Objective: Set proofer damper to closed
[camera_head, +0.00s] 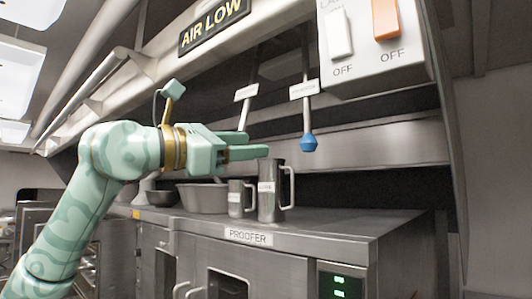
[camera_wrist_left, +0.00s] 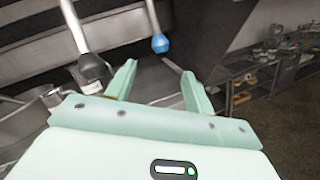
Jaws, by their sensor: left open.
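Two damper levers hang from under the overhead duct. The right lever ends in a blue knob (camera_head: 309,144); its small white label (camera_head: 303,90) is too small to read surely. The left lever (camera_head: 245,115) has another white label, and its lower end is hidden behind my gripper. In the left wrist view it ends in a dark grey knob (camera_wrist_left: 92,67), left of the blue knob (camera_wrist_left: 160,43). My left gripper (camera_head: 258,146) is open and empty, pointing right, apart from the blue knob. In the wrist view its fingers (camera_wrist_left: 159,68) point toward the blue knob. My right gripper is not in view.
The steel proofer (camera_head: 320,240) stands below, with its label on the front edge. Two metal jugs (camera_head: 268,196) and a bowl (camera_head: 203,197) stand on top, under my gripper. A switch box (camera_head: 376,45) hangs above right. The space right of the blue knob is clear.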

